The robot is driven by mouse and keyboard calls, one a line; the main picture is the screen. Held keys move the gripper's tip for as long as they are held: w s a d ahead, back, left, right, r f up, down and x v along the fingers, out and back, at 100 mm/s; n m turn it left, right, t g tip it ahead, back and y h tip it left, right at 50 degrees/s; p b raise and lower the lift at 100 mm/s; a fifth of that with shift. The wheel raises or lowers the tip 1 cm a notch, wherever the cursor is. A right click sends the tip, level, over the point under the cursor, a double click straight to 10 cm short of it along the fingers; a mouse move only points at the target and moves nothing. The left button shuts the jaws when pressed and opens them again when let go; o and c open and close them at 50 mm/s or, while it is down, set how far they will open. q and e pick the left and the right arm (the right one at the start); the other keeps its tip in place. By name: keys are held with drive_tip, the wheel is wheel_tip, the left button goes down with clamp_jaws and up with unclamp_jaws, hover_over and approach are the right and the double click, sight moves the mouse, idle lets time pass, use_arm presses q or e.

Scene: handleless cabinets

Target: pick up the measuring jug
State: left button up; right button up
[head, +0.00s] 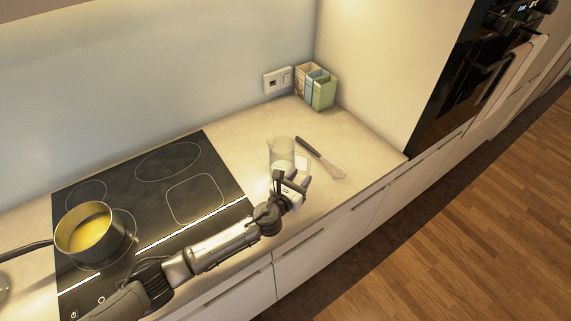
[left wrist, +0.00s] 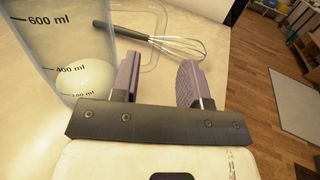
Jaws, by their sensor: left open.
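The measuring jug (head: 281,155) is a clear jug standing upright on the counter, right of the hob. In the left wrist view the jug (left wrist: 68,45) fills the upper left, with dark ml marks and something pale inside near its bottom. My left gripper (head: 291,179) is at the jug's near side in the head view, hiding its lower part. In the left wrist view my left gripper (left wrist: 158,80) has its two purple fingers apart with nothing between them. The jug is left of both fingers, outside the gap. My right gripper is not in view.
A whisk (head: 321,158) with a dark handle lies right of the jug, beside a clear flat container (left wrist: 140,18). A yellow-filled saucepan (head: 88,232) stands on the black hob (head: 150,190). Boxes (head: 317,87) stand in the back corner. The counter's front edge is close to my gripper.

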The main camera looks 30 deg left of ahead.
sight(308, 167)
use_arm(q)
drive_tip(key=shift+w, duration=0.7)
drive_tip(key=w, duration=0.2)
drive_tip(key=w+b, duration=0.1)
drive_tip(key=w, duration=0.1)
drive_tip(key=shift+d+f, duration=0.15)
drive_tip(key=shift+f, duration=0.05)
drive_tip(key=shift+w+b, duration=0.3)
drive_tip(key=shift+w, duration=0.15)
drive_tip(key=shift+c, duration=0.2)
clamp_jaws()
drive_tip(key=shift+r, duration=0.1)
